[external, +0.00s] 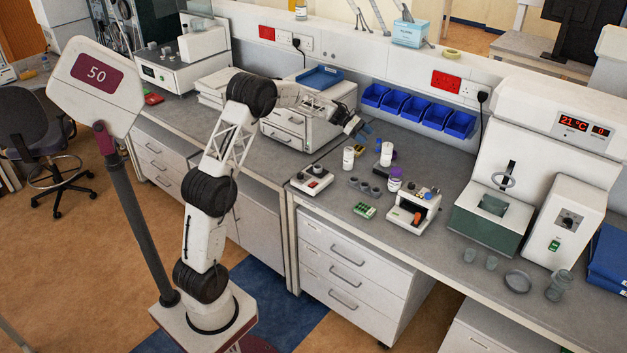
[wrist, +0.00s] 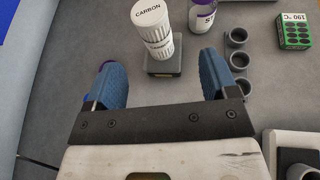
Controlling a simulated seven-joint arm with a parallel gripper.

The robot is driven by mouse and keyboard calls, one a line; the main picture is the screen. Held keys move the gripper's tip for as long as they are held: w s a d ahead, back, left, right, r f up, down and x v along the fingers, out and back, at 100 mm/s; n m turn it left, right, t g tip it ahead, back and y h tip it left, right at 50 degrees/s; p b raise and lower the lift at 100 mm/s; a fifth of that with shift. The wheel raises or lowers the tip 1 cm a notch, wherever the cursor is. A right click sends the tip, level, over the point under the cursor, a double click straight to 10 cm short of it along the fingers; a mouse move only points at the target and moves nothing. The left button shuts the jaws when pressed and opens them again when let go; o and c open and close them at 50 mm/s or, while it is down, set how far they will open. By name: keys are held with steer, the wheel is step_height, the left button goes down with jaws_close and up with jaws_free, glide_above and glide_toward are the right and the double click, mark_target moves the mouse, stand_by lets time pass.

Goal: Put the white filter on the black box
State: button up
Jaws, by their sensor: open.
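In the wrist view a white ribbed cylinder (wrist: 160,43), with the word CARBON at its upper end, shows beyond my fingertips. I take it for the white filter. Its lower end overlaps a small dark square box (wrist: 165,67) and looks to stand on it, slightly tilted by the view. My gripper (wrist: 160,80) is open, with its blue fingers apart and nothing between them; the box lies just past the tips. In the external view my gripper (external: 366,131) hangs over the bench, near two white cylinders, one on the left (external: 348,158) and one on the right (external: 386,153).
A purple-lidded jar (external: 395,180), a row of grey cups (external: 366,188) and a green pack (external: 364,211) stand close by. A white device with knobs (external: 311,180) is at the left, and a white and orange instrument (external: 413,210) at the right. Blue bins (external: 420,110) line the wall.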

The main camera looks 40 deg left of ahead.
steer(key=s+r+m+g+y, duration=0.1)
steer(key=s+r+m+y, duration=0.3)
steer(key=s, duration=1.1)
steer(key=s+r+m+g+y, duration=0.15)
steer(key=s+r+m, duration=0.4)
steer(key=s, duration=0.85)
steer(key=s+a+f+m+y, duration=0.1)
steer(key=s+a+m+y, duration=0.1)
steer(key=s, duration=0.9)
steer(key=s+a+f+m+t+y, duration=0.1)
steer(key=s+m, duration=0.4)
steer(key=s, duration=0.7)
steer(key=s+a+f+m+t+y, duration=0.1)
steer(key=s+a+f+m+y, duration=0.1)
steer(key=s, duration=1)
steer(key=shift+a+f+m+y, duration=0.4)
steer(key=shift+a+m+y, duration=0.4)
steer(key=shift+y, duration=0.45)
steer(key=shift+s+t, duration=0.1)
steer(key=shift+t, duration=0.15)
